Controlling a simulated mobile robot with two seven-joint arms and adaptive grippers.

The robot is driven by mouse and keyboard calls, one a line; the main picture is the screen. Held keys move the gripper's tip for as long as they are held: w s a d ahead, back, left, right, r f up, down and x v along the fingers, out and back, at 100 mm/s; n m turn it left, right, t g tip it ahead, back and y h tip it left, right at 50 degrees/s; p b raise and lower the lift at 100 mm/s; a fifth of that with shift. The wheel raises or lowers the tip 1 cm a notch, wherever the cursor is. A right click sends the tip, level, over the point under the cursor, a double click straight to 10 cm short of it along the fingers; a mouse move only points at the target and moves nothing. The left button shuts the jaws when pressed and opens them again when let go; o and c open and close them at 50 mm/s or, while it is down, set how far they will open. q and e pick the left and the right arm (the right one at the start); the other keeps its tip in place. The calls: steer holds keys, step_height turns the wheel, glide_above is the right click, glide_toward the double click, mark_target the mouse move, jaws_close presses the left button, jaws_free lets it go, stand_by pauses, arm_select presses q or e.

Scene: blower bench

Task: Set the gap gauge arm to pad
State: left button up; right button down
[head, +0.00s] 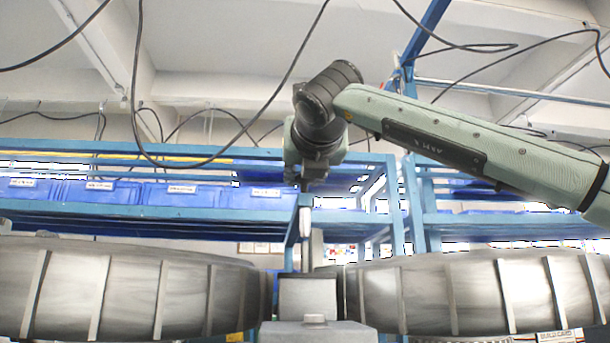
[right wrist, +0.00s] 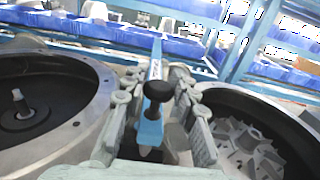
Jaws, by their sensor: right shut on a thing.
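The gap gauge arm is a blue bar with a black knob (right wrist: 157,92) in the right wrist view. It stands between the two fingers of my right gripper (right wrist: 158,125), which is shut on it; the exact contact is hard to make out. In the head view my right gripper (head: 305,193) points down above the grey block (head: 308,297) between two drums. The gauge arm is not clear there. I cannot pick out the pad in either view. My left gripper is not in view.
A ribbed metal drum stands on the left (head: 130,295) and another on the right (head: 460,292), close on both sides. Blue shelving (head: 120,213) with bins stands behind.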

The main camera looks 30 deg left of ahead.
steer(key=shift+d+r, duration=0.1)
steer(key=shift+r, duration=0.05)
steer(key=c, duration=1.2)
jaws_free()
steer(key=shift+o, duration=0.2)
steer(key=shift+s, duration=0.1)
steer(key=v, duration=1.1)
steer(key=shift+s+d, duration=0.25)
steer(key=shift+s, duration=0.1)
